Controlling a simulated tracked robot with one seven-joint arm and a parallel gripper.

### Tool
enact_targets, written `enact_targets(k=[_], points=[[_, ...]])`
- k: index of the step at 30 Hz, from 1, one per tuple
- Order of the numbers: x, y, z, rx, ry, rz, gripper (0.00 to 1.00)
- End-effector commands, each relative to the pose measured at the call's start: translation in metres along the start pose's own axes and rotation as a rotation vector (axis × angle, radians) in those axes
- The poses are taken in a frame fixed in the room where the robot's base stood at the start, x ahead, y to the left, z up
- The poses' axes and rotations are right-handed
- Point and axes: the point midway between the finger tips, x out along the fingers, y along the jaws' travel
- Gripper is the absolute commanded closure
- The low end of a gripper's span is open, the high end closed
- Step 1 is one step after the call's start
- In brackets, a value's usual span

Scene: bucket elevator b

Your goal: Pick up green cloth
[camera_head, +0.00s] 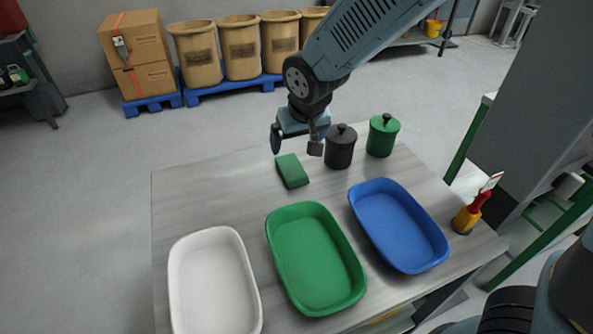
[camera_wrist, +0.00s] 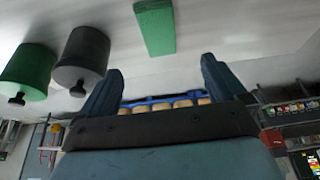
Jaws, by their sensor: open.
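The green cloth (camera_head: 292,171) is a small folded rectangular block lying on the grey table, behind the green tray. It also shows at the top of the wrist view (camera_wrist: 156,26), beyond the fingertips and between their lines. My gripper (camera_head: 296,146) is open and empty, above and just behind the cloth, apart from it. In the wrist view both fingers of my gripper (camera_wrist: 160,75) stand wide apart with nothing between them.
A black lidded canister (camera_head: 340,148) and a green lidded canister (camera_head: 382,136) stand right of my gripper. White (camera_head: 174,290), green (camera_head: 273,248) and blue (camera_head: 357,208) trays fill the table's front. A yellow-and-red brush (camera_head: 467,217) stands at the right edge. The table's back left is clear.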

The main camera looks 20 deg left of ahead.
Motion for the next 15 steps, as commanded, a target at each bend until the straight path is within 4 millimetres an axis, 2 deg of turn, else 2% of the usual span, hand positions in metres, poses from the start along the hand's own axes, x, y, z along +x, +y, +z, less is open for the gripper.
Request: enact_targets(k=[9,15], points=[[0.046,0.001,0.001,0.002,-0.003,0.002,0.02],[0.067,0.002,0.001,0.003,-0.001,0.002,0.02]])
